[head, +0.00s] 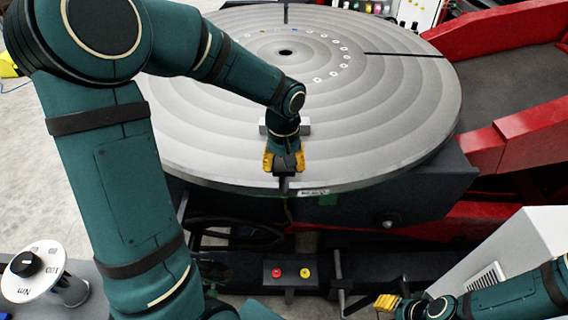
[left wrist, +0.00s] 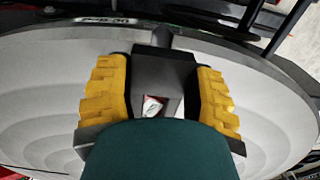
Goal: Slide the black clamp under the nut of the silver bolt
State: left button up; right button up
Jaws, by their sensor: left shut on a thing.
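My left gripper (head: 284,162) is low over the front of the round grey table (head: 385,130). Its yellow fingers are shut on the black clamp (left wrist: 165,68), one on each side; the clamp also shows between them in the head view (head: 286,163). In the left wrist view the clamp has a gap in its middle, with something pale and red visible through it. I cannot make out the silver bolt or its nut; my gripper and wrist cover that area. My right gripper (head: 387,302) is low at the bottom right, away from the table; its jaws are too small to read.
A grey bar (head: 304,128) lies on the table just behind my left gripper. Dark radial slots (head: 400,55) cut the table. Red machine frames (head: 520,140) stand at right. A box with red and yellow buttons (head: 290,273) is in front. The table's right side is clear.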

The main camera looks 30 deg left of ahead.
pick_arm(q)
jog(key=shift+w+r, duration=0.1)
jog(key=shift+w, duration=0.05)
dwell(0.3)
jog(key=shift+w+a, duration=0.4)
jog(key=shift+w, duration=0.1)
jog(key=shift+w+a, duration=0.1)
jog(key=shift+w, duration=0.05)
dwell(0.4)
jog(key=shift+w+a+p, duration=0.3)
jog(key=shift+w+p, duration=0.05)
jog(key=shift+w, duration=0.15)
dwell(0.4)
jog(key=shift+w, duration=0.15)
dwell(0.4)
jog(key=shift+w+a, duration=0.35)
jog(key=shift+w, duration=0.1)
jog(key=shift+w+a, duration=0.15)
jog(key=shift+w, duration=0.1)
dwell(0.4)
jog(key=shift+w+a+p, duration=0.3)
jog(key=shift+w+p, duration=0.1)
jog(key=shift+w, duration=0.05)
